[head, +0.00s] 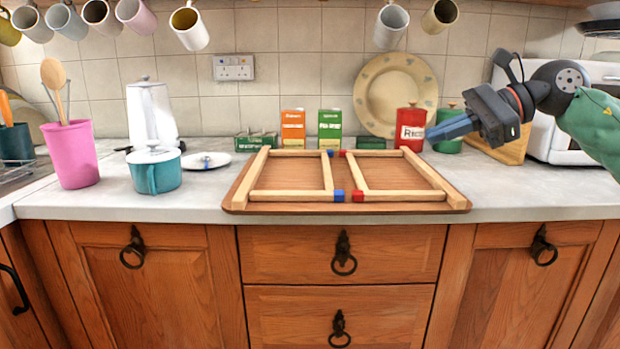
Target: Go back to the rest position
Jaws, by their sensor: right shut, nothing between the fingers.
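My right gripper (452,128) comes in from the right above the counter, its blue fingers shut and empty, pointing left near the red canister. It is clear of the wooden frame pieces. Two light wooden frames (292,195) (405,195) lie side by side on a brown board (345,207) on the counter. The left one has blue corner marks and the right one has red corner marks. My left gripper is not in view.
A red canister (410,127) and a green canister (449,130) stand behind the board. A teal pot (155,172), a white coffee pot (150,115) and a pink cup (73,155) stand left. Mugs (189,27) hang above. The front counter strip is clear.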

